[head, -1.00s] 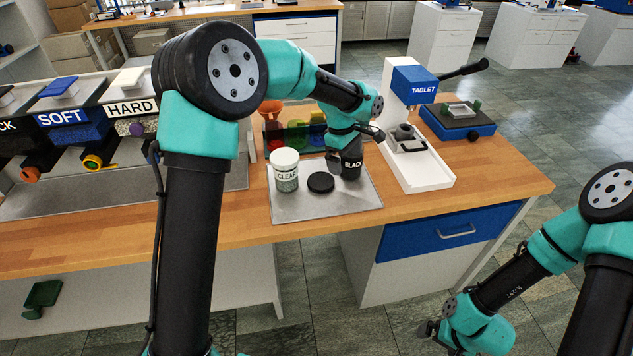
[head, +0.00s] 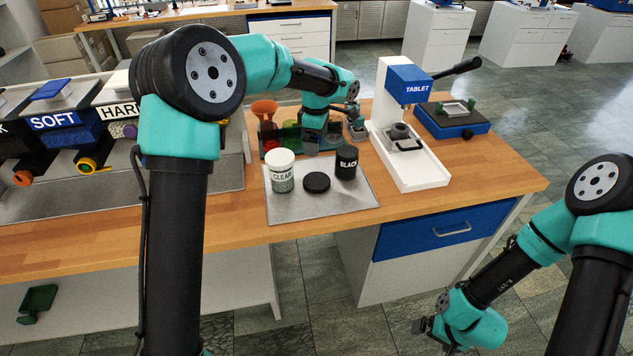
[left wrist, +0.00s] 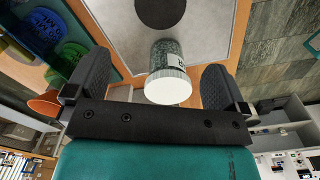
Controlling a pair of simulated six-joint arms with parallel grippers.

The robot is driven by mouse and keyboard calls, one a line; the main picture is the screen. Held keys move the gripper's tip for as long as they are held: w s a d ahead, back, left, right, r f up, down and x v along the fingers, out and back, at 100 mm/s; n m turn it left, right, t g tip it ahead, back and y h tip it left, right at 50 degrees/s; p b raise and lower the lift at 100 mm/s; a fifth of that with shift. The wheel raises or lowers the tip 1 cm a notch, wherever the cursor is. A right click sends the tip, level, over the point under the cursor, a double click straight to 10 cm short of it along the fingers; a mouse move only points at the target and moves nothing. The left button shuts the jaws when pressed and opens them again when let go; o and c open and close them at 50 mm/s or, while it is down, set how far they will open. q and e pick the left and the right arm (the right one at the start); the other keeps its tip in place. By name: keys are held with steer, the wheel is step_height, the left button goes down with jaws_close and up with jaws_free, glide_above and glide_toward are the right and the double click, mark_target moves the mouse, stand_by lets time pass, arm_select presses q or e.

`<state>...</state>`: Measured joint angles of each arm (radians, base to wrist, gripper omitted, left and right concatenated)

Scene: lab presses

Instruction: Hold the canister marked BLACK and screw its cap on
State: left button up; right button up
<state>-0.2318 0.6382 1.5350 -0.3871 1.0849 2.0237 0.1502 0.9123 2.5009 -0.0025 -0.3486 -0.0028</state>
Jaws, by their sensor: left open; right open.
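The canister marked BLACK (head: 346,163) stands upright on the grey mat and looks dark all over; its open top is hard to make out. The black cap (head: 317,182) lies flat on the mat to its left and also shows in the left wrist view (left wrist: 160,10). My left gripper (head: 334,139) is open and empty, behind the BLACK canister and apart from it. In the left wrist view its fingers (left wrist: 150,88) are spread, with the CLEAR canister beyond them. My right gripper (head: 422,327) is open and empty, low at the right, off the table.
The CLEAR canister (head: 282,172) with a white lid stands left of the cap on the mat (head: 290,212). The TABLET press (head: 420,168) stands right of the mat. Coloured pieces (head: 268,112) sit behind the mat. SOFT and HARD dispensers (head: 72,125) are at left.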

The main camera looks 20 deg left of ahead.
arm_select(q)
glide_above(315, 180)
step_height(315, 180, down, 10)
steer(key=shift+d+f, duration=0.15)
steer(key=shift+f, duration=0.1)
steer(key=shift+f, duration=2.6)
steer(key=c, duration=0.6)
